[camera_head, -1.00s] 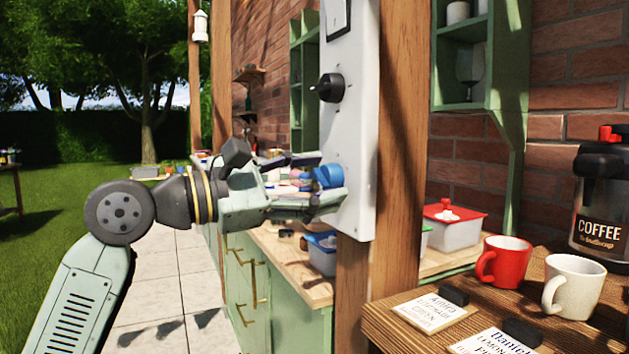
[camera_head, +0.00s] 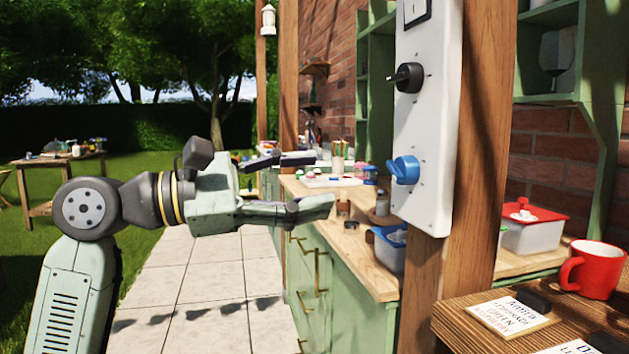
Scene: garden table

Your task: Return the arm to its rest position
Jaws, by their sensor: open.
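My arm reaches in from the lower left in the head view. My gripper (camera_head: 305,183) points right with its two fingers wide apart, and nothing is between them. It is left of the white panel (camera_head: 428,150) on the wooden post, with a visible gap in the picture. The panel carries a blue knob (camera_head: 405,170) and, above it, a black knob (camera_head: 406,77). The fingers overlap the view of the counter behind them.
A wooden counter (camera_head: 345,235) with green cabinets runs behind the post. A red mug (camera_head: 592,270) and a name card (camera_head: 505,313) sit on the near wooden table at right. A garden table (camera_head: 60,160) stands far left. Open paving (camera_head: 200,290) lies below my arm.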

